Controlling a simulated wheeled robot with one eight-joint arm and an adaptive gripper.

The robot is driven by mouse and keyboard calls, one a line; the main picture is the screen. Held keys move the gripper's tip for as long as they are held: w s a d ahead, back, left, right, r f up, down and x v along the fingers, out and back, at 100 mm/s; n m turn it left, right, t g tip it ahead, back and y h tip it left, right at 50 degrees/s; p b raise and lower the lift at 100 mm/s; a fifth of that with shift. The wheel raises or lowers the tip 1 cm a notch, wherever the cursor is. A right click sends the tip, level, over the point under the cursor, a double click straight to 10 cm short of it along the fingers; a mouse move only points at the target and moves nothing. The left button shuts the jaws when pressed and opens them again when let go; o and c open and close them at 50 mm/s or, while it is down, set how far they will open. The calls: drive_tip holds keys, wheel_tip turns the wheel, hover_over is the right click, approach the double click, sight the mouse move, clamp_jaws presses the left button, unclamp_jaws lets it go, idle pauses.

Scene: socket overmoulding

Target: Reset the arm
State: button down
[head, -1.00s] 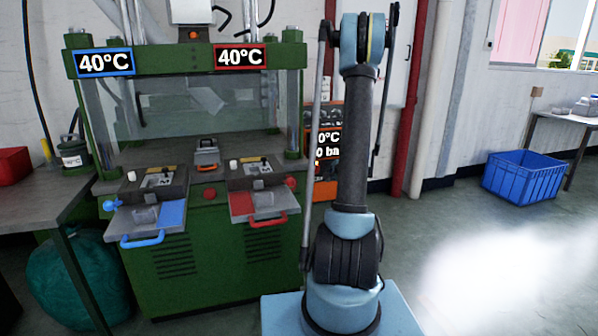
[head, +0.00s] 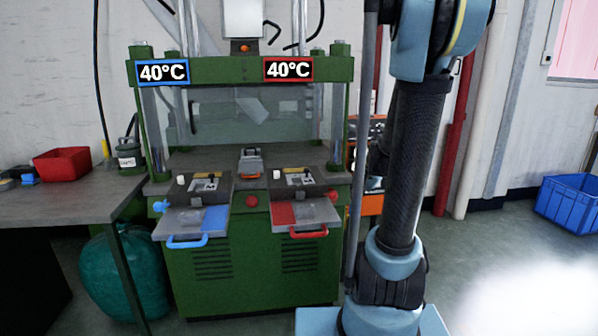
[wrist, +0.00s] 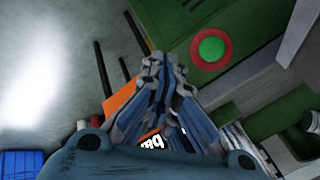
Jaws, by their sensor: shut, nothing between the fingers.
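My gripper (wrist: 163,62) shows in the wrist view with its fingers together and nothing between them. It is apart from the green surface (wrist: 185,35) behind it. In the head view my arm rises at the right of the press, its upper end cut off by the top edge, and I cannot make out the gripper there. The green press (head: 255,270) stands left of my arm, with a blue 40°C sign (head: 163,72) and a red 40°C sign (head: 288,69). Below them are a blue-handled drawer (head: 180,224) and a red-handled drawer (head: 315,214), both pulled out.
A round red and green button (wrist: 211,49) lies right of the fingers in the wrist view. A table (head: 70,208) with a red bin (head: 62,163) stands left of the press. A blue crate (head: 568,203) sits at far right. Open floor lies between my arm and the crate.

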drive_tip(key=s+a+f+n+g+h, duration=0.1)
drive_tip(key=s+n, duration=0.3)
drive_tip(key=s, duration=1)
drive_tip(key=s+a+f+n+g+h, duration=0.1)
drive_tip(key=s+f+n+g, duration=0.1)
drive_tip(key=s, duration=1.2)
drive_tip(key=shift+a+n+g, duration=0.3)
drive_tip(key=shift+n+g, duration=0.3)
drive_tip(key=shift+n, duration=0.6)
